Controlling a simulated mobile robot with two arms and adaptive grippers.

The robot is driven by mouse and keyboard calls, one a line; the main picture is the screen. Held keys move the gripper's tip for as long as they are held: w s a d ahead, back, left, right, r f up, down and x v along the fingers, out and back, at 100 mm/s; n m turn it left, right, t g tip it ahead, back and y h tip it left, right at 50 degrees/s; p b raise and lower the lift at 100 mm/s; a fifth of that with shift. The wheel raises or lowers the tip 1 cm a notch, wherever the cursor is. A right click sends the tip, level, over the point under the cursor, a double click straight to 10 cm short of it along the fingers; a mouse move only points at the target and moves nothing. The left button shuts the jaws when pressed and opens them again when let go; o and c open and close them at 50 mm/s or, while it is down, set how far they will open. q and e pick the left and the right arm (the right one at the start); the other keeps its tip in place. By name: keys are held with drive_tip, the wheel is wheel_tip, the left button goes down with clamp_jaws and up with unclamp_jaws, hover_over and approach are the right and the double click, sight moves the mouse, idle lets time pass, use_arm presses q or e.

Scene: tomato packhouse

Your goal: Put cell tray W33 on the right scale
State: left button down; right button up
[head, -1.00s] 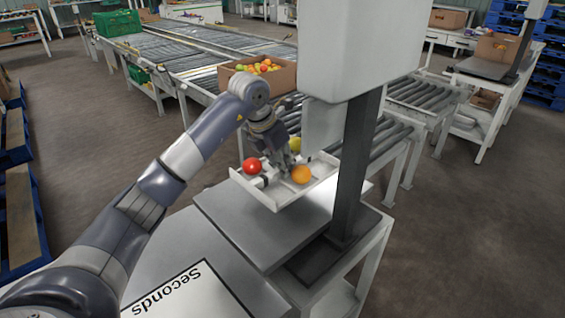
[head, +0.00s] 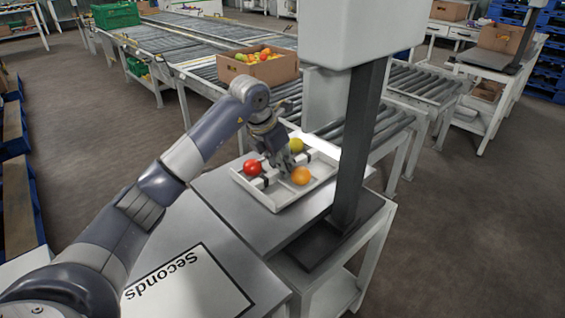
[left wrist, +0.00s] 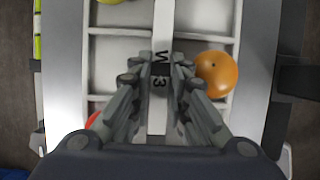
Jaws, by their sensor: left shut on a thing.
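Cell tray W33 (head: 254,193) is a white divided tray over the grey plate of the scale (head: 222,201) in the head view. It looks level and seems to rest on the plate. It holds a red tomato (head: 252,167), an orange one (head: 301,175) and a yellow one (head: 296,145) in separate cells. My left gripper (head: 284,169) is shut on the tray's middle bar. The right gripper is out of view.
The scale's dark post (head: 355,150) and its large white head (head: 375,30) stand close to the tray's right. A sign reading "Seconds" (head: 185,285) lies in front. Behind are roller conveyors (head: 395,85) and a cardboard box of tomatoes (head: 258,69).

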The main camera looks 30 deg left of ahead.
use_arm(q)
drive_tip(key=shift+f, duration=0.2)
idle(0.6)
drive_tip(key=c, duration=1.5)
unclamp_jaws()
drive_tip(key=shift+c, duration=1.4)
